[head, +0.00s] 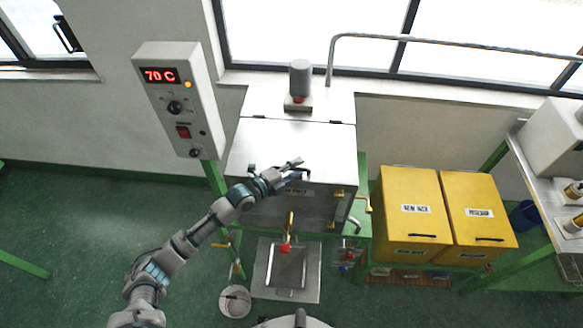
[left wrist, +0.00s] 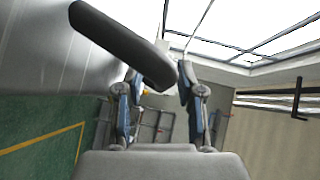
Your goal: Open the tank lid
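The tank lid (head: 290,145) is a flat silver plate on top of the metal tank (head: 290,208). It lies shut, with dark hinges along its back edge. My left gripper (head: 298,172) is at the lid's front edge, and its fingers partly hide that edge. In the left wrist view, the two fingers of the left gripper (left wrist: 157,95) stand apart with a gap between them. A dark grey rounded bar (left wrist: 115,40), which looks like the lid's handle, crosses close to the left finger's tip. I cannot tell whether they touch. My right gripper is not in view.
A control box (head: 178,97) reading 70 C stands left of the tank. A grey motor (head: 300,78) stands behind the lid. Two yellow bins (head: 412,240) are at the right. A red-handled tap (head: 286,247) sticks out in front, above a metal tray (head: 310,285).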

